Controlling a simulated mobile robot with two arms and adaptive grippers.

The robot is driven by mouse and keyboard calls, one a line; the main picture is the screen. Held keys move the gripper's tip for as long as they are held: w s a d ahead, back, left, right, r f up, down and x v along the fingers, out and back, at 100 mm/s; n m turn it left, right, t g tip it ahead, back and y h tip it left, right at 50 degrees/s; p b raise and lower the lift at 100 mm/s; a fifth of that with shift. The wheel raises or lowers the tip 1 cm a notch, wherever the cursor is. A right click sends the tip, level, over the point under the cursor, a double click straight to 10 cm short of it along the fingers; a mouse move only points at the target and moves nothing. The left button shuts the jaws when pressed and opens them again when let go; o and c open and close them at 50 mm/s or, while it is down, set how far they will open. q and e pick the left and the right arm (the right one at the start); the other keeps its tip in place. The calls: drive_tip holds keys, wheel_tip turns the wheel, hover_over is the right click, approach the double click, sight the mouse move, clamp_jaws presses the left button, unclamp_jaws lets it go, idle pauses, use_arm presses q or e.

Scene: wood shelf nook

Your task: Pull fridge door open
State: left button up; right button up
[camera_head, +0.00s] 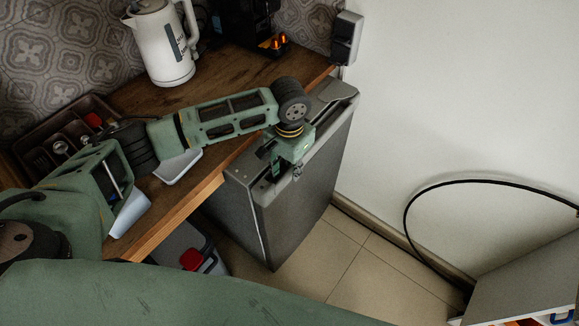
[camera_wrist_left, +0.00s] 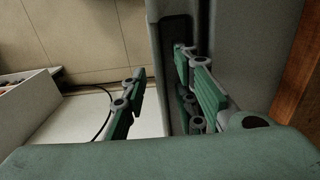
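The grey fridge (camera_head: 315,190) stands under the wooden counter, with its door front facing the tiled floor. My left gripper (camera_head: 287,166) is at the top edge of the fridge door, reaching down from above. In the left wrist view the gripper's two fingers (camera_wrist_left: 160,105) are spread apart. One finger is on the outer side of the door's edge (camera_wrist_left: 157,75); the other is over the dark recess behind that edge. A gap shows between the outer finger and the door. I cannot tell whether the door is ajar. My right gripper is not in view.
The wooden counter (camera_head: 225,85) holds a white kettle (camera_head: 163,45), a dark cutlery tray (camera_head: 62,135) and a dark coffee machine. A white wall (camera_head: 460,90) is on the right. Tiled floor (camera_head: 345,265) is clear before the fridge. A black cable and a white box (camera_head: 530,280) are at right.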

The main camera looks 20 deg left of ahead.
use_arm(q)
drive_tip(key=shift+f, duration=0.2)
drive_tip(key=shift+c, duration=0.4)
clamp_jaws()
